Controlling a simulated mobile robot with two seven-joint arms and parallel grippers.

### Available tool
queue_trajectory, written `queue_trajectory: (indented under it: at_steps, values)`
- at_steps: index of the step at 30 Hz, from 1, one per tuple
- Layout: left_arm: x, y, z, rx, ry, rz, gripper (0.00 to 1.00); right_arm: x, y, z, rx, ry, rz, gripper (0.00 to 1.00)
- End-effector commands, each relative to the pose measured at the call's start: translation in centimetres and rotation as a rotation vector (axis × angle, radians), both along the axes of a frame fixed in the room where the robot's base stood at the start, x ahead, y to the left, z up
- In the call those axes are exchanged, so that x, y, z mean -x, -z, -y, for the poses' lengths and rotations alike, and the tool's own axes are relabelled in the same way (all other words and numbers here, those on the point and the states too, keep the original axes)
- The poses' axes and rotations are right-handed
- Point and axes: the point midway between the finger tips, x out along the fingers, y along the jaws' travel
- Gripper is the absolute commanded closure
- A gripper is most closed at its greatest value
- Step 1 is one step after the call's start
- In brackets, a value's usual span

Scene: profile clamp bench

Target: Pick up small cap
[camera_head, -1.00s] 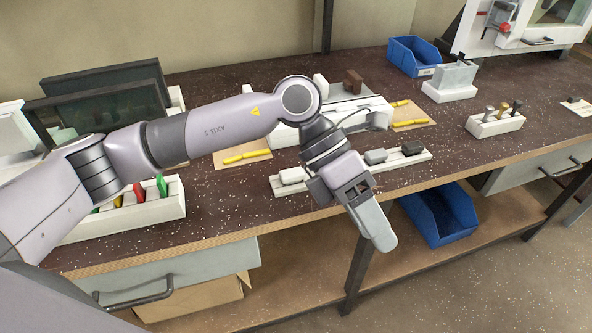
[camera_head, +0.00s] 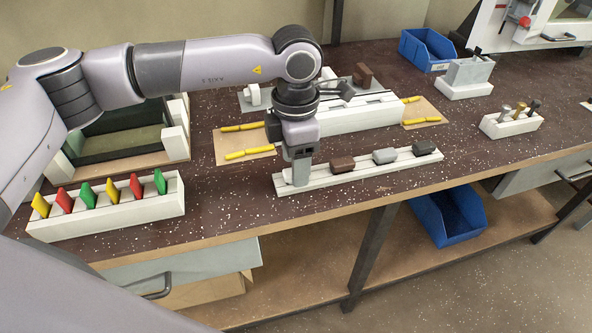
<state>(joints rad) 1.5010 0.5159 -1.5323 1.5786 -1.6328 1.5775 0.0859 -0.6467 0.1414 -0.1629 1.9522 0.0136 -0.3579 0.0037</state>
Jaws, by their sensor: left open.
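A white rail (camera_head: 360,178) near the bench's front edge holds a row of small caps: a brown one (camera_head: 341,164), a grey one (camera_head: 385,156) and a black one (camera_head: 424,147). A pale cap (camera_head: 284,178) at the rail's left end is mostly hidden by my left gripper. My left gripper (camera_head: 299,180) points straight down over that end, its fingertips low at the pale cap. It is open, but I cannot see whether the cap lies between the fingers. Which cap is the small one is not marked. My right gripper is not in view.
Behind the rail stands a white clamp fixture (camera_head: 350,119), with yellow strips (camera_head: 250,153) on brown mats beside it. A white rack (camera_head: 110,213) of coloured clips stands at left. A white block (camera_head: 512,125) with upright pins is at right. Bare bench lies between rail and block.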

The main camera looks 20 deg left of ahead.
Motion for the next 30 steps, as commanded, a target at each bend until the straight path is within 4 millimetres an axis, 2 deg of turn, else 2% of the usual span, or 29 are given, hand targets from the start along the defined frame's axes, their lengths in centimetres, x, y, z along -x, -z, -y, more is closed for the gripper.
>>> queue_trajectory:
  at_steps: [3,10,11,15,16,26,30]
  values:
    - [0.0,1.0,0.0,0.002,0.000,-0.001,0.44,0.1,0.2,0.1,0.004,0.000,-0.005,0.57]
    - [0.0,1.2,0.1,0.002,0.001,0.000,0.44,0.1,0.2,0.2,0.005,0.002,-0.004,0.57]
    - [0.0,1.2,0.1,0.002,0.001,0.000,0.50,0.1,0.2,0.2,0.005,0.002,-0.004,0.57]
    - [0.0,1.2,0.1,0.002,0.001,0.000,0.96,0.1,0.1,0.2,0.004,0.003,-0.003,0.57]
    - [0.0,1.2,0.1,0.002,0.001,0.000,1.00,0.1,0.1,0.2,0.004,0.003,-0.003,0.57]
    - [0.0,1.0,0.1,0.003,0.001,0.001,1.00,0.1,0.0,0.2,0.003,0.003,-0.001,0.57]
    - [-0.1,0.2,0.1,0.003,0.001,0.002,1.00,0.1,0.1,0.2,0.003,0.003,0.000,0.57]
